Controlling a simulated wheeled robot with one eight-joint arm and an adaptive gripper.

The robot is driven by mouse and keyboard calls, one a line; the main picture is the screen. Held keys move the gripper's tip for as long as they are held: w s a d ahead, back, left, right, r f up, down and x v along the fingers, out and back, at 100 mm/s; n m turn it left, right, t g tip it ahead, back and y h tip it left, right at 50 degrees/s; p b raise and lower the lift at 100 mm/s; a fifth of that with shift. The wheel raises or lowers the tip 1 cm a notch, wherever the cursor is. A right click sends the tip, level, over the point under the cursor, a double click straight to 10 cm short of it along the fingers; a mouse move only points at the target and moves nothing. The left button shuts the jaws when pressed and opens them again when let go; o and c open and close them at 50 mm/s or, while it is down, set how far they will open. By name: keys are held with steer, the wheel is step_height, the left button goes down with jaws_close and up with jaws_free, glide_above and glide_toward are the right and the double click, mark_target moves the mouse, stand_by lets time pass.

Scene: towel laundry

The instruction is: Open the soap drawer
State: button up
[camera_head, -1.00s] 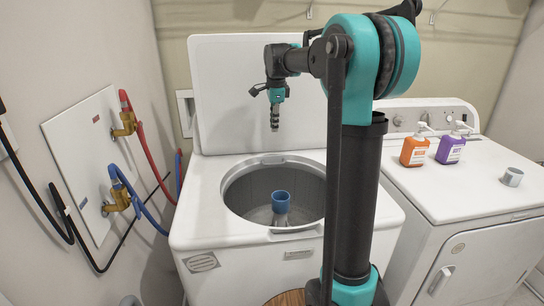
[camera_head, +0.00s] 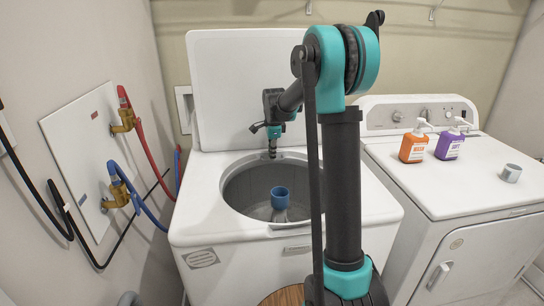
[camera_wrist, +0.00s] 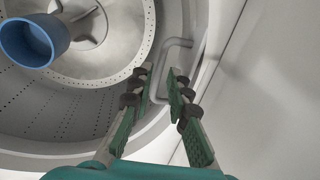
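My gripper (camera_head: 272,153) points down over the back rim of the open washer (camera_head: 240,235). In the wrist view, its two green-padded fingers (camera_wrist: 161,74) are apart with nothing between them. A pale grey bent handle or loop (camera_wrist: 176,44) at the tub's edge shows just beyond and between the fingertips; it looks like part of the soap drawer. I cannot tell whether the fingers touch it. The drawer's front is not clearly visible in the head view, where my gripper and arm cover part of the back rim.
The blue-topped agitator (camera_head: 280,198) stands in the tub. The raised lid (camera_head: 240,90) is behind my gripper. Red (camera_head: 145,145) and blue (camera_head: 148,210) hoses are at left. The dryer (camera_head: 455,190) at right carries orange (camera_head: 412,149) and purple (camera_head: 450,146) bottles and a cup (camera_head: 511,173).

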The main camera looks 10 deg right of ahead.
steer(key=shift+f, duration=0.5)
jaws_close()
